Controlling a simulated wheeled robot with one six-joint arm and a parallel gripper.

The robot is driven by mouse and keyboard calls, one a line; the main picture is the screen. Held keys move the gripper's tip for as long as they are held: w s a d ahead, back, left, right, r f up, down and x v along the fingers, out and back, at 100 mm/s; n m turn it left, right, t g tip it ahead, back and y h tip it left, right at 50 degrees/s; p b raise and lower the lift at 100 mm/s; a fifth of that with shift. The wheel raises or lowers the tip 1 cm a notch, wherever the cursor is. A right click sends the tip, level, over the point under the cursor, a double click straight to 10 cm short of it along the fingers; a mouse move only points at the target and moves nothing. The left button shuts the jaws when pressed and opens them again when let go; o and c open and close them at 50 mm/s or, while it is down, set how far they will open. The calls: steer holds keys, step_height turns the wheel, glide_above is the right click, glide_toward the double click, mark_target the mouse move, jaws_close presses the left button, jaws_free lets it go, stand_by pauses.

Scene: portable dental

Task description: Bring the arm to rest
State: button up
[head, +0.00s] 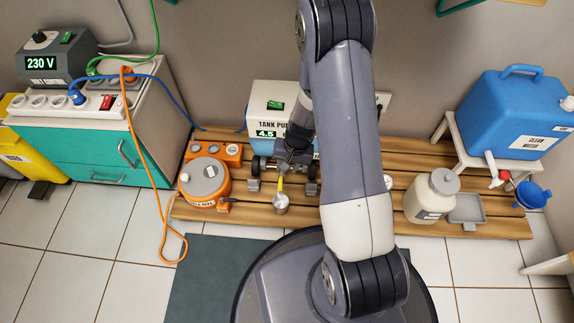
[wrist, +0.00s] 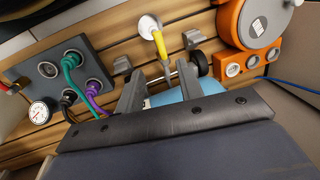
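My gripper (wrist: 159,78) shows in the wrist view with its two grey fingers apart and nothing clamped between them. In the head view my arm reaches down over the wooden slatted platform (head: 388,212), and the gripper end is partly hidden beside the tank pump unit (head: 270,100). A yellow-handled tool (head: 281,184) stands tilted in a small metal cup (head: 281,203). It also shows in the wrist view (wrist: 160,44), just beyond the fingertips; I cannot tell whether they touch it.
An orange round unit (head: 204,182) stands left on the platform. A cream jar (head: 432,194) and grey tray (head: 467,208) stand right. A blue water container (head: 518,115) sits on a stool. An orange cable (head: 165,225) hangs left to the tiled floor. Hose connectors and a gauge (wrist: 40,112) show in the wrist view.

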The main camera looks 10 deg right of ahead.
mark_target(281, 184)
steer(key=f+b, duration=0.1)
steer(key=f, duration=0.2)
steer(key=a+f+b, duration=0.1)
steer(key=f+b, duration=0.1)
steer(key=f, duration=0.2)
steer(key=a+f+b, duration=0.1)
steer(key=f+b, duration=0.1)
steer(key=f, duration=0.1)
steer(key=shift+w+f, duration=0.35)
steer(key=shift+f, duration=0.05)
steer(key=shift+d+r, duration=0.1)
step_height(281, 184, up, 11)
steer(key=d+p, duration=0.2)
steer(key=p, duration=0.3)
steer(key=f+b, duration=0.2)
steer(key=f, duration=0.2)
steer(key=a+f+b, duration=0.1)
steer(key=f, duration=0.3)
steer(key=a+f+b, duration=0.1)
steer(key=f+b, duration=0.1)
steer(key=f, duration=0.2)
steer(key=shift+a+b, duration=0.15)
steer(key=shift+b, duration=0.15)
steer(key=shift+d+r+n+p, duration=0.25)
steer(key=shift+r+n+p, duration=0.25)
steer(key=shift+r+p, duration=0.1)
steer(key=shift+d+f+n+g+p, duration=0.1)
steer(key=shift+d+n+g+p, duration=0.2)
steer(key=shift+n, duration=0.6)
